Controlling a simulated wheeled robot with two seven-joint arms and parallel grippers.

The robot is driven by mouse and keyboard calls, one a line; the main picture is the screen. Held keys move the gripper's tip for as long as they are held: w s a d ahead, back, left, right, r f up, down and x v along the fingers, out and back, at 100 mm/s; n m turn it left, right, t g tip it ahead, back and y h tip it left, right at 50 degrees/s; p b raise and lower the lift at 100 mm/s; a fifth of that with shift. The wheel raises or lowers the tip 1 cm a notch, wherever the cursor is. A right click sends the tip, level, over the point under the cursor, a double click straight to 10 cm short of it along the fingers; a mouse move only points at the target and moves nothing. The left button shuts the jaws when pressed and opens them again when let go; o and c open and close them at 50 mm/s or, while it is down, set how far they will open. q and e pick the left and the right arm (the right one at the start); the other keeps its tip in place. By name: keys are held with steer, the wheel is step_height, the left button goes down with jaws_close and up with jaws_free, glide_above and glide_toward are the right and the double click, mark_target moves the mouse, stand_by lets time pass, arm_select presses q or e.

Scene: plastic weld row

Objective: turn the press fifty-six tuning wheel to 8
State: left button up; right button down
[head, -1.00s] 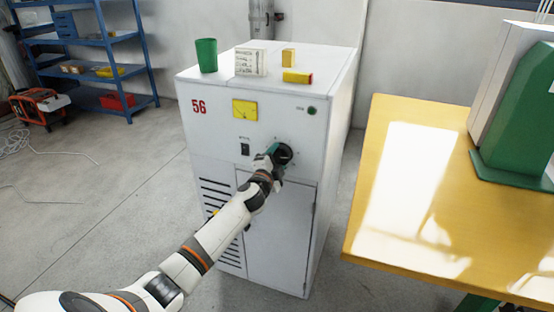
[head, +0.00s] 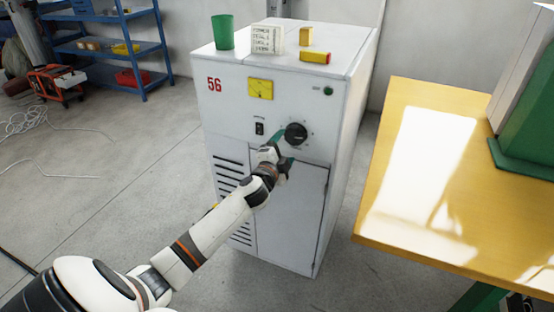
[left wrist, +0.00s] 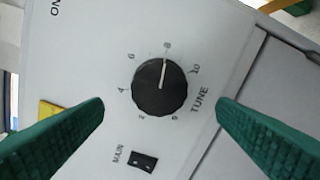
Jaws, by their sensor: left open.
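The tuning wheel is a round black knob (head: 296,133) on the front of the white cabinet (head: 225,120) marked 56. In the left wrist view the knob (left wrist: 160,88) shows whole, with its white pointer line at the 8 on the printed scale. The word TUNE is printed beside it. My left gripper (head: 284,151) is open and empty, just below and left of the knob in the head view. In the left wrist view its green fingers (left wrist: 160,112) stand apart on both sides, clear of the knob. My right gripper is not in view.
A MAIN switch (left wrist: 144,160), a yellow meter (head: 260,89) and a green lamp (head: 328,91) are on the panel. A green cup (head: 222,32) and small blocks stand on top. A yellow table (head: 405,215) is at right, with clear floor between.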

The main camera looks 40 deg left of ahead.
arm_select(q)
steer(key=v, duration=0.6)
steer(key=shift+f, duration=0.1)
stand_by(0.3)
steer(key=s+f+n+g, duration=0.1)
steer(key=s+f+g, duration=0.2)
steer(key=f, duration=0.8)
steer(key=s+f+n+g, duration=0.2)
steer(key=f, duration=0.9)
steer(key=s+d+f+n+g+h+p, duration=0.1)
steer(key=s+d+f+g, duration=0.1)
steer(key=s+f, duration=0.45)
steer(key=s+d+f+n+g+h, duration=0.15)
steer(key=s+f, duration=0.25)
steer(key=f, duration=0.5)
steer(key=s+d+f+n+g, duration=0.1)
steer(key=s+d+f, duration=0.3)
steer(key=s, duration=0.7)
steer(key=s+d+f+n+g+h+p, duration=0.1)
steer(key=s+d+f+g, duration=0.3)
steer(key=s+f, duration=0.3)
steer(key=s+d+f+n+g, duration=0.1)
steer(key=s+d+f+g, duration=0.2)
steer(key=s, duration=1.3)
step_height(320, 180, down, 2)
steer(key=shift+d+f, duration=0.25)
steer(key=shift+d, duration=1)
steer(key=shift+h, duration=0.25)
